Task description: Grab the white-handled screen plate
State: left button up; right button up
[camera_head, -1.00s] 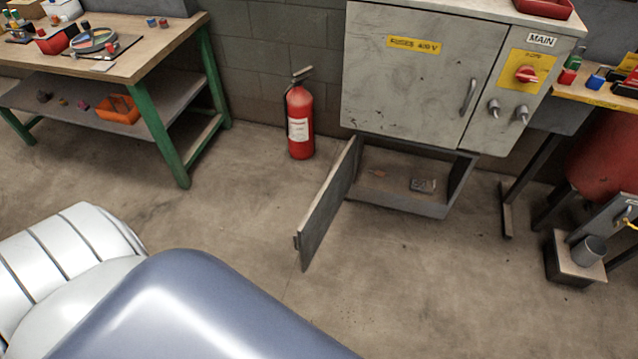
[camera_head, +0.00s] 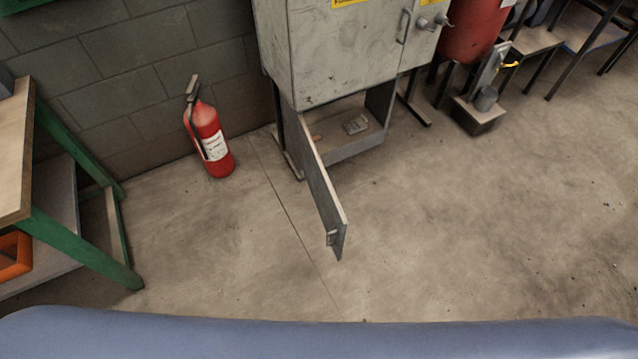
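I cannot make out a white-handled screen plate in the head view. A small flat grey object (camera_head: 355,125) lies on the floor of the open lower compartment (camera_head: 352,148) of the grey cabinet; it is too small to identify. A smaller brownish item lies to its left, partly hidden by the compartment's door (camera_head: 324,195), which stands wide open toward me. Neither my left gripper nor my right gripper is in view.
A red fire extinguisher (camera_head: 208,140) stands by the wall, left of the cabinet (camera_head: 345,50). A green-legged bench (camera_head: 80,250) with an orange bin (camera_head: 14,256) on its shelf is at the left. A red tank (camera_head: 472,30) stands right of the cabinet. The concrete floor in front and at right is clear.

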aim_at(358, 125)
jog(key=j, duration=0.25)
jog(key=i+l+u, duration=0.1)
jog(key=l+u, duration=0.2)
jog(key=u, duration=0.2)
jog(key=i+l+u, duration=0.1)
jog(key=l+u, duration=0.2)
jog(key=u, duration=0.2)
jog(key=l+u, duration=0.45)
jog(key=l, duration=2.2)
jog(key=k, duration=0.05)
